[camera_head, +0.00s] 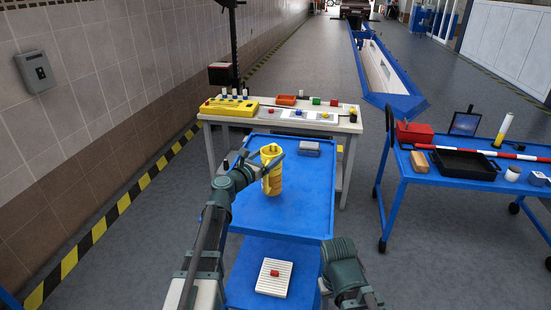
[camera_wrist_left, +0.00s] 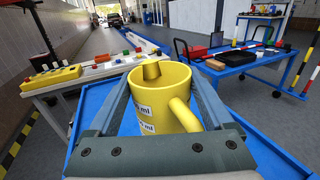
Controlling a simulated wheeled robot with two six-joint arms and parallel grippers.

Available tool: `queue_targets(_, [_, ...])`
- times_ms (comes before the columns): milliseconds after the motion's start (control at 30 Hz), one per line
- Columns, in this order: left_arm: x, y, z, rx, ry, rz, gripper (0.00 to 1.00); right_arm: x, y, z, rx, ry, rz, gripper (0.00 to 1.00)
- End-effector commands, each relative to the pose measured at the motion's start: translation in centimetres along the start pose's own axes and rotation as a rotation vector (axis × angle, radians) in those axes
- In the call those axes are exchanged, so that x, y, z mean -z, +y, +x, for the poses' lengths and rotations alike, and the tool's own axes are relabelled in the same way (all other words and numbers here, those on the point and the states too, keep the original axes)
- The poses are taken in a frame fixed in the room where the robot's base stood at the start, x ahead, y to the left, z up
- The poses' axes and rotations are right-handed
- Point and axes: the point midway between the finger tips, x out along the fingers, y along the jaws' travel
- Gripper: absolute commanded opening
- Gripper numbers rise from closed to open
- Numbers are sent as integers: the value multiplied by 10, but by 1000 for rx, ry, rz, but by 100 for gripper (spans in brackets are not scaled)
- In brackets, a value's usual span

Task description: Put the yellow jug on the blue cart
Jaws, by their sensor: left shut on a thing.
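The yellow jug (camera_head: 272,177) is upright over the top tray of the blue cart (camera_head: 300,211) in the head view. My left gripper (camera_head: 266,170) is shut on the jug. In the left wrist view the jug (camera_wrist_left: 160,97) stands between the two fingers, its handle toward the lower right and white labels on its side. I cannot tell whether its base touches the tray. My right gripper is not clearly visible; only part of my right arm shows at the bottom of the head view.
A grey block (camera_head: 309,148) lies at the cart's far edge. A white workbench (camera_head: 350,125) with a yellow control box (camera_head: 229,107) stands behind. Another blue cart (camera_head: 455,176) with a black tray (camera_head: 465,164) is at right. The cart's lower shelf holds a white ribbed piece (camera_head: 273,285).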

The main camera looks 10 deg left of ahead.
Motion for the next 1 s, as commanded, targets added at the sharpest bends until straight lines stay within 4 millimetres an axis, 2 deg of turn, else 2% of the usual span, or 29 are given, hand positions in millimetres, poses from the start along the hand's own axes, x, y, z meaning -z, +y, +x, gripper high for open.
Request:
queue_targets(33, [2,6,19,2,-1,-1,0,0,0,2,0,0,0,50])
queue_targets(100, [4,11,36,2,0,-1,0,0,0,4,0,0,0,50])
queue_targets(200, [6,16,55,1,0,-1,0,0,-1,6,0,0,0,50])
queue_targets(300, [6,18,63,0,0,-1,0,0,-1,6,0,0,0,50])
queue_targets(533, [11,18,62,0,0,-1,0,1,-1,11,0,0,0,50])
queue_targets(833, [43,18,62,0,0,-1,0,2,-4,43,0,0,0,50])
queue_targets(1000, [41,18,62,0,0,-1,0,2,-4,41,0,0,0,50])
